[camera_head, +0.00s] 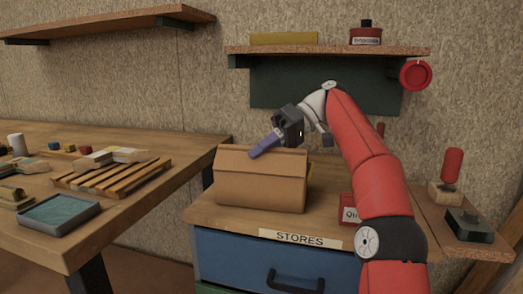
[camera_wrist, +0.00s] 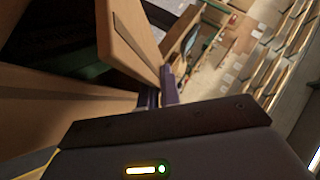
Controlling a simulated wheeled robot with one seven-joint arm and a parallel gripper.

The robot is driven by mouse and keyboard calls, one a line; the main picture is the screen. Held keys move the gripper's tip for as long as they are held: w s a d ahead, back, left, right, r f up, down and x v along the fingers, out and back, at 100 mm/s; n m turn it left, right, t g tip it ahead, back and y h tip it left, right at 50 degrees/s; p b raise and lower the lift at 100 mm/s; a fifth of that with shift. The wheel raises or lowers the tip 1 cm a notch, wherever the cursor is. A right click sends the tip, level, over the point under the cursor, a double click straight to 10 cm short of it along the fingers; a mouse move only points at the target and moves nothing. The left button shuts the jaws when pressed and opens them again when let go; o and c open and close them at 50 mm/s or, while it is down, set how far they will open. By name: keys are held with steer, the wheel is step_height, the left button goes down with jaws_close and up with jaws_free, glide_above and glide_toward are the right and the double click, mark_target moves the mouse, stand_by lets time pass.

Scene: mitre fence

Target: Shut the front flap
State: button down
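An open brown cardboard box (camera_head: 260,192) stands on the stores cabinet. Its front flap (camera_head: 235,160) stands raised along the near top edge. My gripper (camera_head: 258,151) is at the top edge of this flap, its purple fingers pointing down and left. In the wrist view the fingers (camera_wrist: 158,97) are close together, with a cardboard flap (camera_wrist: 130,45) right beside their tips. Whether they touch it or grip its edge is unclear. Past the flap the box's inside is dark, with something green (camera_wrist: 92,70) in it.
A shelf (camera_head: 330,50) and a dark green panel (camera_head: 290,85) are on the wall behind. A red box (camera_head: 348,212) stands right of the carton. The workbench at left holds a slatted rack (camera_head: 110,178) and a tray (camera_head: 60,210). The cabinet top before the carton is clear.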

steer(key=c, duration=1.6)
jaws_free()
steer(key=shift+s+a+r, duration=0.1)
